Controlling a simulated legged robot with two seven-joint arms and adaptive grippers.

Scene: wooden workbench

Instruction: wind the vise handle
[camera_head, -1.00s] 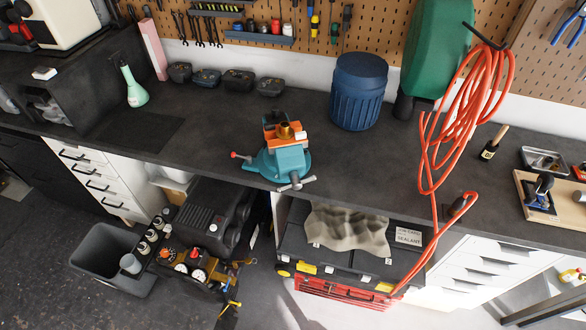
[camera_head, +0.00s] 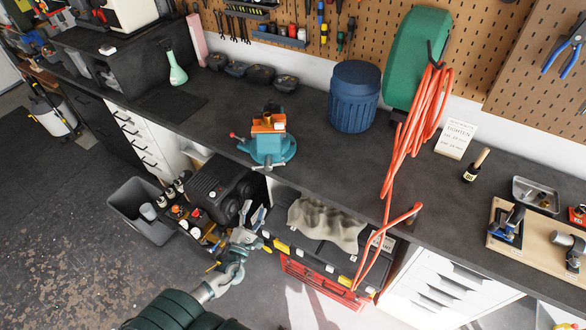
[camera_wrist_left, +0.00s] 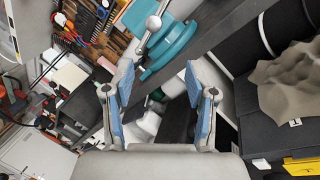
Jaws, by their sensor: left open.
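The teal vise (camera_head: 280,150) is mounted at the front edge of the dark bench, with an orange and brass piece (camera_head: 268,122) in its jaws. Its silver handle (camera_head: 267,163) is at the front, small in the head view. In the left wrist view the vise (camera_wrist_left: 175,45) is near the top, with the handle's round silver knob (camera_wrist_left: 153,22) in front. My left gripper (camera_head: 256,212) is open and empty, below and in front of the bench edge, apart from the handle. Its blue-padded fingers (camera_wrist_left: 160,78) frame the wrist view. My right gripper is out of sight.
A blue ribbed bin (camera_head: 355,98) and an orange hose (camera_head: 412,130) stand right of the vise. Under the bench are a dark machine (camera_head: 219,187), a grey bin (camera_head: 140,210) and a toolbox with a draped cloth (camera_head: 325,222).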

